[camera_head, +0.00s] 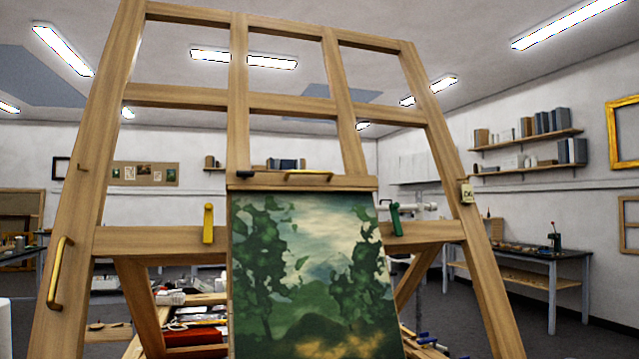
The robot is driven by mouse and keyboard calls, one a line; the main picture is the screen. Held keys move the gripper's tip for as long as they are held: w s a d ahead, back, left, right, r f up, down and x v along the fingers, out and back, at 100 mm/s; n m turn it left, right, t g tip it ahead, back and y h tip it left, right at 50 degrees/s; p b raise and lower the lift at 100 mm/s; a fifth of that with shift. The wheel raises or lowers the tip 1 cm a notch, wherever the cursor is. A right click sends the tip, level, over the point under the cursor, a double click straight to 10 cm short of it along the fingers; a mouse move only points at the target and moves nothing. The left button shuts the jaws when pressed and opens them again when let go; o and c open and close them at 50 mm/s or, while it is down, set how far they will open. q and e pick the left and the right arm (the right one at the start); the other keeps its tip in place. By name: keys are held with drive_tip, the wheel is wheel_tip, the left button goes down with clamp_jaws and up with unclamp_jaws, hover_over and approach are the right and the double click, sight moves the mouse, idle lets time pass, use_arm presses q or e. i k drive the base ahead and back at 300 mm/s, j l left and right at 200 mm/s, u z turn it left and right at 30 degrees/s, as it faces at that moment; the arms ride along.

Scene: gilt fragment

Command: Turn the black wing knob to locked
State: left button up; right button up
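A large wooden easel frame (165,240) fills the middle of the view. A small black piece (246,174), which looks like the black wing knob, sits at the left of the clamp bar (300,184) above the painting. It appears to lie sideways; it is too small to read any lock marking. A brass handle (308,176) is on the same bar, to its right. A yellow lever (208,223) and a green lever (395,219) stand upright on the lower crossbar, left and right of the landscape painting (312,275). Neither gripper is in view.
A long brass handle (59,273) is on the left post, with a small dark peg (81,168) above it. A tag (467,192) hangs on the right post. Behind the easel are a cluttered low surface (195,315) and a workbench (540,262) at right.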

sight(244, 174)
drive_tip(key=i+l+u, duration=0.15)
drive_tip(key=i, duration=0.35)
drive_tip(key=i+l+u, duration=0.2)
drive_tip(key=i, duration=0.3)
